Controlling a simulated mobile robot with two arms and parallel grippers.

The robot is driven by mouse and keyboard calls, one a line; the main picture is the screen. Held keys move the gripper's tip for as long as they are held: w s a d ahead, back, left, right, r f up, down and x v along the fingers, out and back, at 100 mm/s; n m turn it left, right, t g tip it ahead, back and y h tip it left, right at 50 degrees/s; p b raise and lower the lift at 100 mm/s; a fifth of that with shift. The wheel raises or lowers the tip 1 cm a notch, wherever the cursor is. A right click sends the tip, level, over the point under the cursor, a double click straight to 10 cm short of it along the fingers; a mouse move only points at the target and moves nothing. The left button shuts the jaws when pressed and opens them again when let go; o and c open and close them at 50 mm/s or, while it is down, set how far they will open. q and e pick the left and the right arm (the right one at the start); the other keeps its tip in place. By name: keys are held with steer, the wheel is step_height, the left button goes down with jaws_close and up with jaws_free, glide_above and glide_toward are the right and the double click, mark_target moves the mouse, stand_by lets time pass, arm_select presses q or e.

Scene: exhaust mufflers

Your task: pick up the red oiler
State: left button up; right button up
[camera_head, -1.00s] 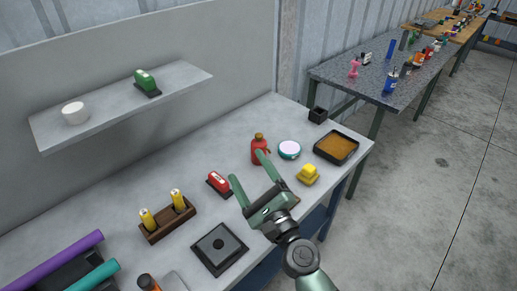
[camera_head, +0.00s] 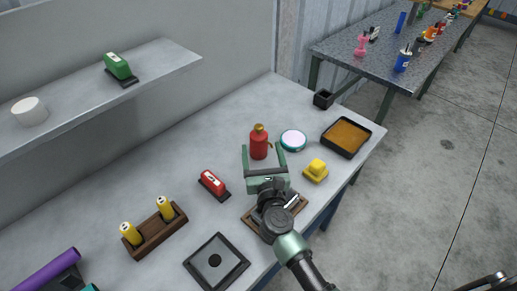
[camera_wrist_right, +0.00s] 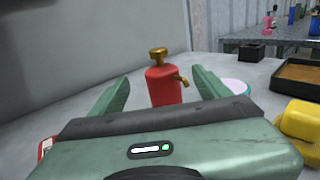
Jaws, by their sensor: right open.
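The red oiler (camera_head: 259,147) stands upright on the grey workbench, with a brass cap and a small brass spout on its right side. It also shows in the right wrist view (camera_wrist_right: 163,88), centred in the gap between the fingers. My right gripper (camera_head: 262,151) is open and empty, its fingers pointing at the oiler from the front. The fingertips appear one on each side of the oiler's lower body, with space on both sides. How far the oiler reaches between the fingers is hard to tell.
A round white-topped tin (camera_head: 293,140), a yellow block (camera_head: 316,171) and a brown-filled tray (camera_head: 346,137) are to the right. A wooden holder with yellow cylinders (camera_head: 155,230) is further left. Bench behind the oiler is clear.

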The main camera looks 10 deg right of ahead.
mark_target(260, 140)
steer(key=shift+w+d+f+p, duration=0.1)
steer(key=shift+w+f+p, duration=0.15)
steer(key=shift+w, duration=0.7)
steer(key=shift+w+d+r, duration=0.1)
steer(key=shift+w, duration=0.5)
steer(key=w, duration=0.4)
steer(key=shift+d, duration=0.15)
steer(key=shift+w, duration=0.4)
arm_select(q)
steer(key=shift+w+r, duration=0.2)
steer(key=shift+w, duration=0.95)
arm_select(e)
steer(key=shift+s, duration=0.1)
steer(key=c, duration=1.5)
arm_select(q)
steer(key=shift+s+d, duration=0.1)
arm_select(e)
steer(key=shift+c, duration=0.4)
